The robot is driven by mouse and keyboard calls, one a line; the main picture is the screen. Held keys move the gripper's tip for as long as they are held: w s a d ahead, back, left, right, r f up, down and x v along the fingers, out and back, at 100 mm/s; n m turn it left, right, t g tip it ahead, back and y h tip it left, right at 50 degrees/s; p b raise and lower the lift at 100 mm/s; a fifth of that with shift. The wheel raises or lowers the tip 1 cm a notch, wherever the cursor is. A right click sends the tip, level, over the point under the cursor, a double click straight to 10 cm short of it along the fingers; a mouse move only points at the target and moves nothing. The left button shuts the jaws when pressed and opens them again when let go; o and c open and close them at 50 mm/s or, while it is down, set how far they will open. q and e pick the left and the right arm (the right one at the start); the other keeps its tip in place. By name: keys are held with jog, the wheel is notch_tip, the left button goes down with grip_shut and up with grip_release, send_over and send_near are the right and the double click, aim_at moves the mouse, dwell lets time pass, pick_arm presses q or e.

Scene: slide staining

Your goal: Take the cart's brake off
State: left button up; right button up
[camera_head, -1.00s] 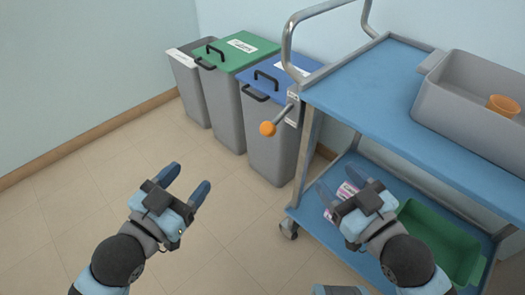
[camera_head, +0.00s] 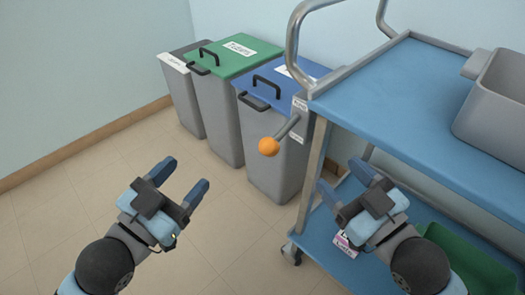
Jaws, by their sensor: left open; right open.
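The blue cart (camera_head: 400,99) stands at the right with a metal push handle (camera_head: 293,45) at its left end. Its brake lever (camera_head: 287,128) sticks out from the left corner post and ends in an orange knob (camera_head: 268,147). The lever slopes down toward the knob. My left gripper (camera_head: 184,179) is open and empty, to the left of and below the knob in the picture. My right gripper (camera_head: 343,178) is open and empty, in front of the cart's lower part. Nothing touches the knob. A caster (camera_head: 291,253) shows at the cart's near left foot.
Bins with a green lid (camera_head: 227,57) and a blue lid (camera_head: 277,82) stand behind the lever, beside a grey bin (camera_head: 181,95). A grey tub (camera_head: 495,105) is on the cart top. A green tray (camera_head: 470,265) is on the lower shelf. Floor at left is clear.

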pick_arm(q)
jog(key=shift+o, duration=0.3)
jog(key=m+g+h+p, duration=0.35)
jog(key=g+p, duration=0.25)
jog(key=p, duration=1)
send_near(274, 139)
jog(key=shift+n+h, duration=0.45)
jog(key=d, duration=0.1)
jog(key=w+d+f+b, duration=0.1)
jog(key=w+d+b, duration=0.1)
jog(key=shift+w+d+f, duration=0.2)
jog(key=shift+f, duration=0.1)
jog(key=b+x, duration=0.1)
jog(key=x, duration=0.4)
jog(key=shift+w+d, duration=0.15)
jog(key=shift+d, duration=0.05)
pick_arm(e)
jog(key=s+a+r+m+t+h, duration=0.1)
jog(key=s+r+m, duration=0.2)
jog(key=r+m, duration=0.2)
notch_tip(274, 139, up, 3)
jog(key=shift+s+a+f+m, duration=0.1)
jog(key=shift+s+a+m, duration=0.1)
jog(key=shift+m, duration=0.1)
pick_arm(q)
jog(key=shift+c, duration=0.5)
